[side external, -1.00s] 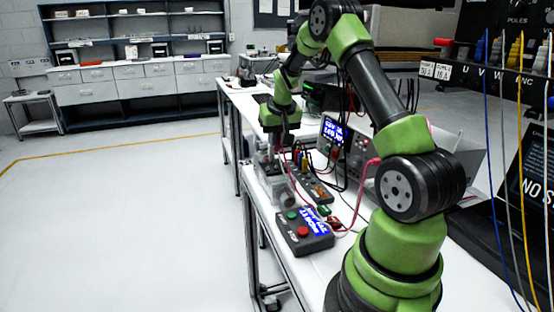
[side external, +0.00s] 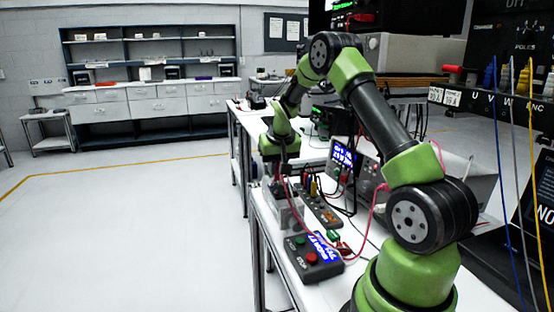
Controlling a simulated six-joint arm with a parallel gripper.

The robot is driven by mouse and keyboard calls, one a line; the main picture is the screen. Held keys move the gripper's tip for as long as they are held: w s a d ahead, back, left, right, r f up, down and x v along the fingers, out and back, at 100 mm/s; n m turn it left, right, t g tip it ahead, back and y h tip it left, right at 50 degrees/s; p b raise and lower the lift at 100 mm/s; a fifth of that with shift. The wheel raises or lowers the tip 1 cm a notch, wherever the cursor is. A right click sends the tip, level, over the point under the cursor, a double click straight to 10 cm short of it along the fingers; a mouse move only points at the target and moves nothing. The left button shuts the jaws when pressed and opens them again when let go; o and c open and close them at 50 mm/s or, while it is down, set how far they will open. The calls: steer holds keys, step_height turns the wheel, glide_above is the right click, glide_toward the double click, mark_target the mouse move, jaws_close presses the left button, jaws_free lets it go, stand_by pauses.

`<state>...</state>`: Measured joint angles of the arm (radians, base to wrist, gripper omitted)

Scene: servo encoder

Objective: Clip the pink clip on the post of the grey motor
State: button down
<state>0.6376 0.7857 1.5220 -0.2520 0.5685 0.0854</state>
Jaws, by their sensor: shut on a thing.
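My gripper (side external: 276,174) points down at the end of the green and black arm, over the near left edge of the white bench. It is small and dark here, and its fingers are hard to make out. A thin pink lead (side external: 291,203) hangs from it and curves down to the right, so it appears shut on the pink clip. The clip itself is too small to see. The grey motor (side external: 287,217) sits on the bench just below the gripper. Its post cannot be made out, and I cannot tell whether the clip touches it.
A black control box (side external: 313,262) with green and red buttons stands in front of the motor. A strip with coloured plugs (side external: 320,208) lies right of it. A grey instrument with a blue screen (side external: 344,155) stands behind. Pink and black leads cross the bench. Open floor lies left.

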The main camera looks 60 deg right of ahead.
mark_target(277, 175)
steer(key=shift+f, duration=1.85)
steer(key=shift+f, duration=0.2)
steer(key=c, duration=1)
jaws_free()
steer(key=shift+r, duration=3.5)
